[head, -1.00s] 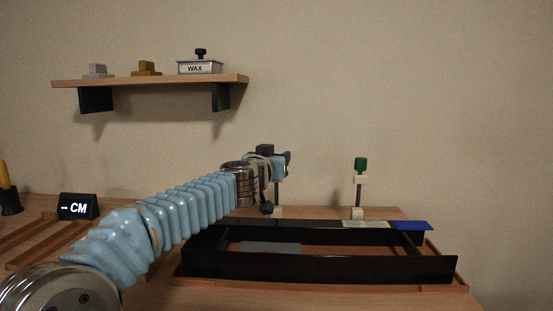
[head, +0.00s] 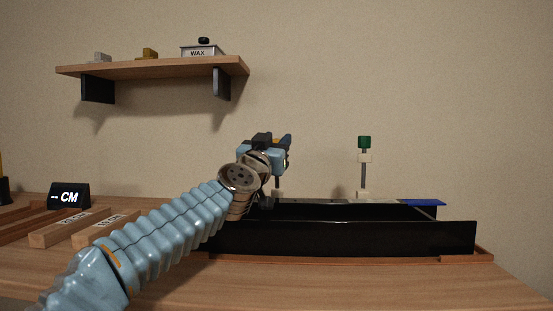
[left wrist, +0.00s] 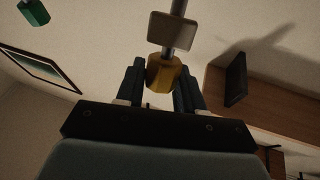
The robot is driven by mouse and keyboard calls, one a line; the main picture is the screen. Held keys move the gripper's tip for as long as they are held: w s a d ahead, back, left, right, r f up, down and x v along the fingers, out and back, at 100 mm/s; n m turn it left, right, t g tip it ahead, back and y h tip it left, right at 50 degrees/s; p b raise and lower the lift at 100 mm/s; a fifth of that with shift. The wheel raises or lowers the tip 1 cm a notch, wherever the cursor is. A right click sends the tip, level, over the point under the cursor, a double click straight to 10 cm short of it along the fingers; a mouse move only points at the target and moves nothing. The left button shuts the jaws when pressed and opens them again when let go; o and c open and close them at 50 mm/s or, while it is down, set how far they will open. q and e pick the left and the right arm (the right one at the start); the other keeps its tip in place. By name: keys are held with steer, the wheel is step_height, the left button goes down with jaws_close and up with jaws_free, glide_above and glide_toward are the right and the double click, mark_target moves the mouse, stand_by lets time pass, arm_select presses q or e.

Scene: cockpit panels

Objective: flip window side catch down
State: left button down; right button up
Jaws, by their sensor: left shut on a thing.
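My left gripper (head: 285,145) is at the far side of the black frame (head: 340,237), raised above it. In the left wrist view its fingers (left wrist: 160,68) are shut on an amber knob (left wrist: 164,75). The knob is on a grey rod with a pale block (left wrist: 171,30) on it. In the head view my gripper mostly hides this knob and rod. A second upright catch with a green knob (head: 364,142) stands to the right, apart from my gripper. The green knob (left wrist: 34,12) also shows in the left wrist view. My right gripper is not in view.
The black frame lies on a wooden bench (head: 300,285). Wooden blocks (head: 75,228) and a black CM sign (head: 69,196) are at the left. A wall shelf (head: 150,68) holds a WAX tin (head: 201,52) and small blocks. Space around the green knob is clear.

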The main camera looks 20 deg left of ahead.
arm_select(q)
steer(key=shift+s+d+f, duration=0.2)
steer(key=shift+s+f, duration=0.1)
steer(key=shift+s, duration=0.2)
steer(key=shift+s+d+f, duration=0.15)
steer(key=shift+s+f, duration=0.15)
steer(key=shift+s, duration=0.15)
steer(key=c, duration=0.8)
jaws_free()
steer(key=s+d+r+p, duration=0.5)
steer(key=s+r+p, duration=0.7)
steer(key=s+r, duration=0.1)
steer(key=shift+p, duration=0.4)
